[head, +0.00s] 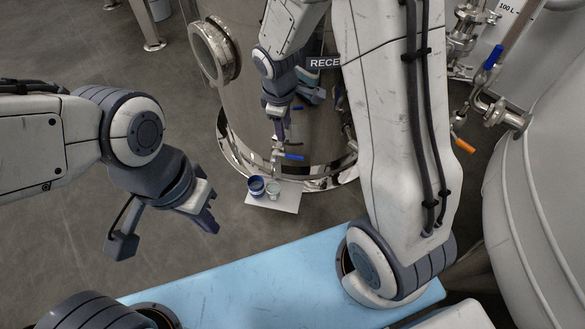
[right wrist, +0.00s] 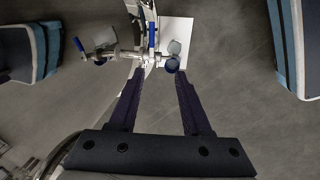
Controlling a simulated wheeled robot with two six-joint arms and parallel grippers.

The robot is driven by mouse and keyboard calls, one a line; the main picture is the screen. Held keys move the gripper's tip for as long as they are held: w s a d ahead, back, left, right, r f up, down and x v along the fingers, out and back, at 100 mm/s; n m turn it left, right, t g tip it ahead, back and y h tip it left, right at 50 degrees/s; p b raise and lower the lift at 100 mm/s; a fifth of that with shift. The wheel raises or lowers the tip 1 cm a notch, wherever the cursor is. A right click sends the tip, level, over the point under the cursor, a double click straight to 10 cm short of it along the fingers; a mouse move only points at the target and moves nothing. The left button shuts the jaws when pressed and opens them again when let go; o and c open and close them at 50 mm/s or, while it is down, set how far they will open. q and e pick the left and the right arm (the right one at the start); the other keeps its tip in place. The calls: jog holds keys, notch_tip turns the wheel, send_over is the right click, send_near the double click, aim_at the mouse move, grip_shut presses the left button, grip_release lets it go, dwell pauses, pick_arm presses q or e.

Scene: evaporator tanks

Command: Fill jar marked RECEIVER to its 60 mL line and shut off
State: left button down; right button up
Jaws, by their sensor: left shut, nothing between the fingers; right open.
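A clear, pale jar (head: 273,188) and a dark blue cup (head: 257,186) stand side by side on a white plate (head: 284,202) at the foot of a steel tank. They also show in the right wrist view, the jar (right wrist: 174,47) above the cup (right wrist: 171,66). No fill line or liquid level is readable. A valve with a blue handle (head: 292,156) is just above them; the handle (right wrist: 151,28) stands near the plate in the wrist view. My right gripper (head: 281,136) is open and empty, above the valve. My left gripper (head: 212,222) is shut and empty, far left of the jar.
Other valves (head: 490,70) and a large pale tank (head: 545,190) stand at the right. Open grey floor (head: 60,210) lies at the left.

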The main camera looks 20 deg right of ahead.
jog(key=b, duration=0.3)
send_near(293, 156)
pick_arm(q)
notch_tip(293, 156, down, 12)
jog(key=b, duration=0.6)
jog(key=shift+r, duration=0.25)
pick_arm(e)
jog(key=shift+n, duration=0.3)
jog(key=f, duration=0.5)
jog(key=w+f, duration=0.1)
jog(key=f, duration=0.2)
jog(key=shift+w+d, duration=0.15)
jog(key=shift+d, duration=0.25)
jog(key=shift+r, duration=0.1)
grip_shut()
